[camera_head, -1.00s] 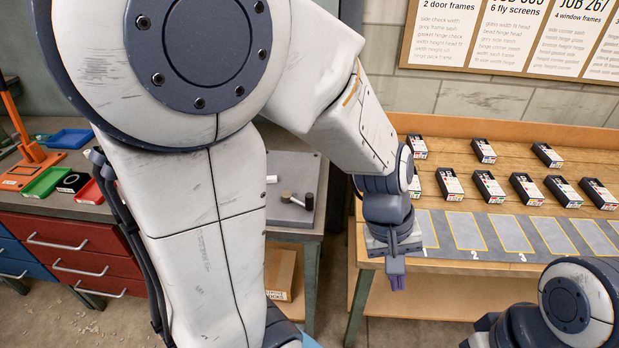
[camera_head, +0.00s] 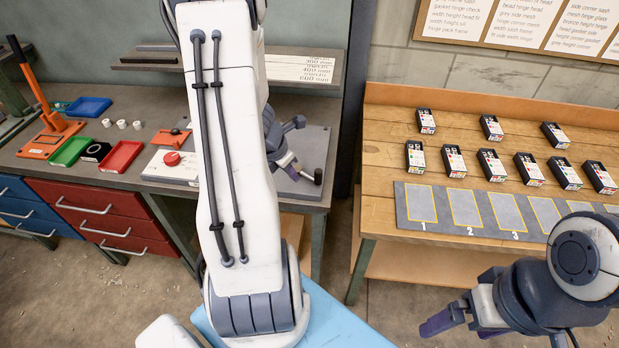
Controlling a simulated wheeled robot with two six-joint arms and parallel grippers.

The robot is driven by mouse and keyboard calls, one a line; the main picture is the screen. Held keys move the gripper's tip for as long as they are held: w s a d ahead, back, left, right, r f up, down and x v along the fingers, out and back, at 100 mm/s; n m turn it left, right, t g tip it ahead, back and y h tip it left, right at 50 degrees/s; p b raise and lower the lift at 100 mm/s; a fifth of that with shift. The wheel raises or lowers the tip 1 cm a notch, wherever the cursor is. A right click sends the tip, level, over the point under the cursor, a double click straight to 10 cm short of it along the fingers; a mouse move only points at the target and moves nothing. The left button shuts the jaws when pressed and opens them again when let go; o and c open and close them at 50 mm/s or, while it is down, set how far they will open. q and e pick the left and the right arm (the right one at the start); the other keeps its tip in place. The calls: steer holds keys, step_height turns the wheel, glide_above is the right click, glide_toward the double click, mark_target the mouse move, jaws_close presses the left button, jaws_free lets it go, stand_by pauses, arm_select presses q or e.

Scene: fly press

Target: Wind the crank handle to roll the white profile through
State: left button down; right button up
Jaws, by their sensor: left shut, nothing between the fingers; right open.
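The crank handle shows as a black knob (camera_head: 318,176) on a short pale rod, at the front edge of a grey plate (camera_head: 316,142) on the bench. My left gripper (camera_head: 291,170) is shut and empty, just left of the knob at the rod's side. I cannot tell whether it touches the rod. My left arm hides much of the machine, and I cannot make out the white profile. My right gripper (camera_head: 440,323) is open and empty at the lower right, over the floor in front of the wooden table.
A base with a red button (camera_head: 172,158) sits left of my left arm. Green (camera_head: 70,151), red (camera_head: 121,156) and blue (camera_head: 88,107) trays lie further left, near an orange lever tool (camera_head: 45,110). The wooden table (camera_head: 382,150) holds several small boxes and a numbered mat (camera_head: 440,224).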

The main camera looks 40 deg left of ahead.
arm_select(q)
steer(key=b, duration=0.3)
glide_toward(309, 191)
step_height(309, 191, down, 3)
steer(key=w+p, duration=0.2)
steer(key=w+r+p, duration=0.1)
steer(key=shift+d, duration=0.3)
steer(key=shift+w+f, duration=0.2)
steer(key=shift+w, duration=0.15)
arm_select(e)
steer(key=shift+f, duration=0.4)
arm_select(q)
steer(key=shift+a, duration=0.1)
arm_select(e)
steer(key=shift+d, duration=0.1)
